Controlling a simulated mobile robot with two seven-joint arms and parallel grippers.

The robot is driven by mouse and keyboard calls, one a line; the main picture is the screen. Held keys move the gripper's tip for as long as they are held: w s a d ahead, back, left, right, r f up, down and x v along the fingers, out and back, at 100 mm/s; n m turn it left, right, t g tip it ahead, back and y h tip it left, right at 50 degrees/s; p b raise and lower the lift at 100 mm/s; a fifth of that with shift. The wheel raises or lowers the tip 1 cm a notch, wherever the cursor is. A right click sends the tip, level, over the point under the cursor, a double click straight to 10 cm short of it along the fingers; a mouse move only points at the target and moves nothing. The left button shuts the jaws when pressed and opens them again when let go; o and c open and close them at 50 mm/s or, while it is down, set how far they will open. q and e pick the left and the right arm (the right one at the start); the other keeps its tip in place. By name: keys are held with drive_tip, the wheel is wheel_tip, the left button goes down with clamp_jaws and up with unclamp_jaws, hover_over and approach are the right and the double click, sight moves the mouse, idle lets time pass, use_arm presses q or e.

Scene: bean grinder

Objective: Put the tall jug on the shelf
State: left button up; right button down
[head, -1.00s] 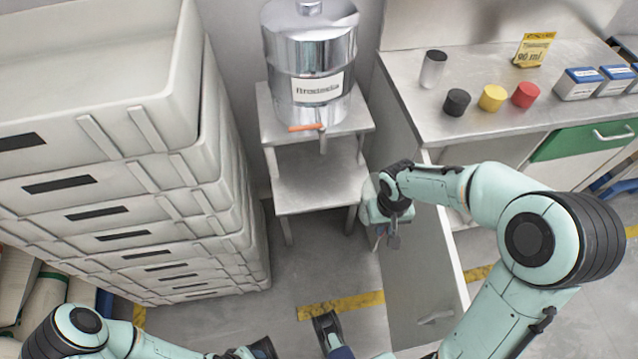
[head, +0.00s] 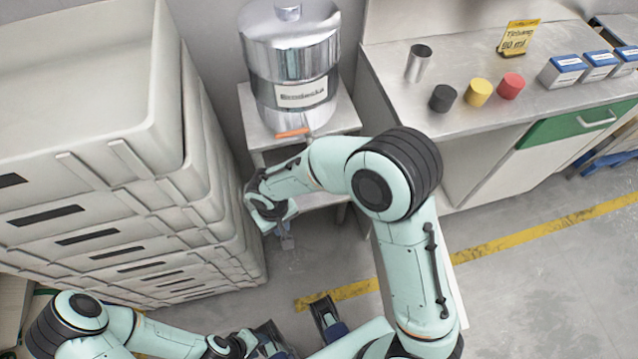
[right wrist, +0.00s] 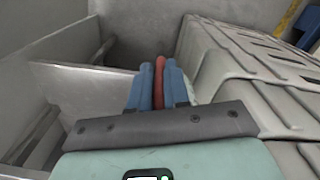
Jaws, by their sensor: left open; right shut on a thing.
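My right gripper (head: 285,238) is in front of the metal stand, beside the crate stack. In the right wrist view its blue fingers are shut on a thin red piece (right wrist: 159,82). I cannot tell whether this is part of the tall jug; no whole jug shows clearly. The stand's lower shelf (head: 326,200) shows only in part behind my right arm. My left gripper (head: 298,328) is open and empty, low at the bottom of the head view.
A stack of grey crates (head: 150,215) stands close on the left. The counter (head: 400,40) at right holds a metal cup (head: 418,63), black, yellow and red cylinders, a yellow sign (head: 518,38) and blue-white boxes (head: 563,71). Floor at right (head: 560,260) is clear.

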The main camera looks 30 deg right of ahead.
drive_tip(key=w+d+f, duration=0.1)
drive_tip(key=d, duration=0.7)
drive_tip(key=w+d+f, duration=0.2)
drive_tip(key=d, duration=0.6)
drive_tip(key=shift+w+d+f, duration=0.25)
drive_tip(key=shift+w+d, duration=0.05)
drive_tip(key=shift+f, duration=0.1)
drive_tip(key=c, duration=1.4)
unclamp_jaws()
drive_tip(key=shift+f, duration=0.1)
drive_tip(key=o, duration=0.3)
